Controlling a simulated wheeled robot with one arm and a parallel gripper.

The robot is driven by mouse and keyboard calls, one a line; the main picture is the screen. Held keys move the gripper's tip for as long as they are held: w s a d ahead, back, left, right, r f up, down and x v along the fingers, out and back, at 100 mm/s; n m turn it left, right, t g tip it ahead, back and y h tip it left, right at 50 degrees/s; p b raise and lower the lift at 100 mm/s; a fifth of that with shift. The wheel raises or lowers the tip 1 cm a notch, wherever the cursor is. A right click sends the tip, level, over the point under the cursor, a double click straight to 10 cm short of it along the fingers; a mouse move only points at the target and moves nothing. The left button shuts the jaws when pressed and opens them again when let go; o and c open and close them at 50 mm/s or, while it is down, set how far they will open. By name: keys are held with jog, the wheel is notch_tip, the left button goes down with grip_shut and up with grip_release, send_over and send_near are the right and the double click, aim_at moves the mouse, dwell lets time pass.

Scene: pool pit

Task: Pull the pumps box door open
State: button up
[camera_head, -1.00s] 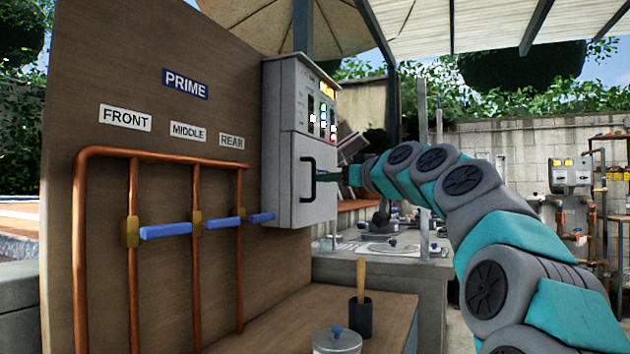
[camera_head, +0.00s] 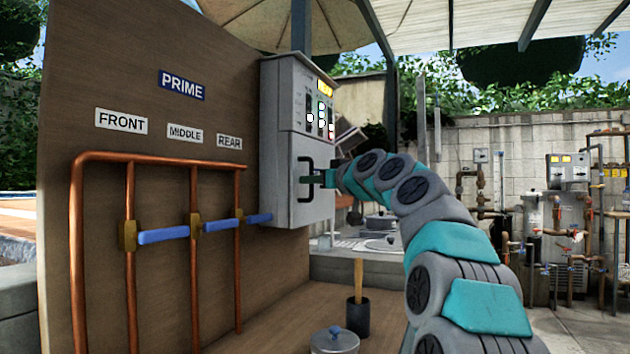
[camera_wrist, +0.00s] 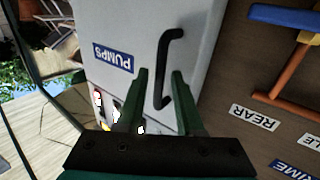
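The pumps box (camera_head: 297,85) is a grey metal box on the wooden board, with lit indicators on its upper panel. Its lower door (camera_head: 322,208) looks closed, flush with the box. A black bar handle (camera_head: 301,192) stands upright on the door. In the wrist view, turned nearly upside down, the door (camera_wrist: 205,25) shows a blue PUMPS label (camera_wrist: 112,58) and the handle (camera_wrist: 163,52). My gripper (camera_head: 318,178) is at the handle. In the wrist view the fingers (camera_wrist: 160,76) are apart, with part of the handle between them and visible gaps beside it. Contact is not clear.
Copper pipes (camera_head: 130,250) with blue valve levers (camera_head: 165,234) run on the board left of the box. A wooden ledge below holds a dark cup with a stick (camera_head: 358,315) and a lidded pot (camera_head: 334,342).

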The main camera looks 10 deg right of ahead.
grip_shut()
dwell(1.1)
